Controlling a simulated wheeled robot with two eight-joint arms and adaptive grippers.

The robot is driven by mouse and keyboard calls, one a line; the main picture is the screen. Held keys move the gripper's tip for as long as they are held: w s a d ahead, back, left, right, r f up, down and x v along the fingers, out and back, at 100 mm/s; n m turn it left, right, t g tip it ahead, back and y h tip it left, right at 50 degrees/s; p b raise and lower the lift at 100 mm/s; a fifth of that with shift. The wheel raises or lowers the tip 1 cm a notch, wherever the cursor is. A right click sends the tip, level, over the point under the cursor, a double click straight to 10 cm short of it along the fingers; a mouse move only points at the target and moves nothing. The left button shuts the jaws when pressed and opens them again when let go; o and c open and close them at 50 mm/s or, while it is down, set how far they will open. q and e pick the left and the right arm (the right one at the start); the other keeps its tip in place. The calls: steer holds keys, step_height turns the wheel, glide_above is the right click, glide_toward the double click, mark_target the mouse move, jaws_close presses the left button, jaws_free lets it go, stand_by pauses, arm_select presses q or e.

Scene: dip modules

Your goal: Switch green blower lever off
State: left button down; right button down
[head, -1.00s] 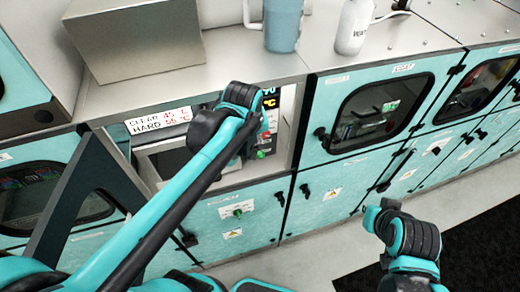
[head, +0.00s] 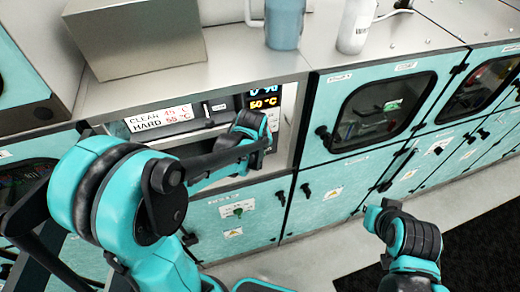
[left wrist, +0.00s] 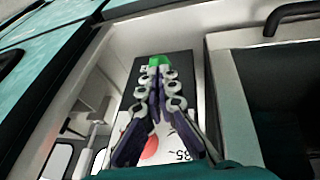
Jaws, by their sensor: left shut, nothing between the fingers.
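In the left wrist view my left gripper (left wrist: 157,72) is shut and empty. Its fingertips point at a small green part (left wrist: 158,60) on the dark control panel (left wrist: 178,68); whether they touch it I cannot tell. This looks like the green lever, but its position is unclear behind the fingers. A red round part (left wrist: 150,147) shows lower, between the fingers. In the head view my left arm covers the green control and the fingertips.
A display (head: 264,103) reads 60 °C in orange beside a label (head: 160,118). A grey box (head: 135,40), a blue mug (head: 284,24) and a white bottle (head: 356,27) stand on the counter.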

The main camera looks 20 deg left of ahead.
arm_select(q)
steer(key=shift+f, duration=0.1)
stand_by(0.3)
steer(key=shift+s+d+f+t+b, duration=0.2)
steer(key=shift+t+b, duration=0.2)
steer(key=shift+b, duration=0.15)
steer(key=shift+f, duration=0.1)
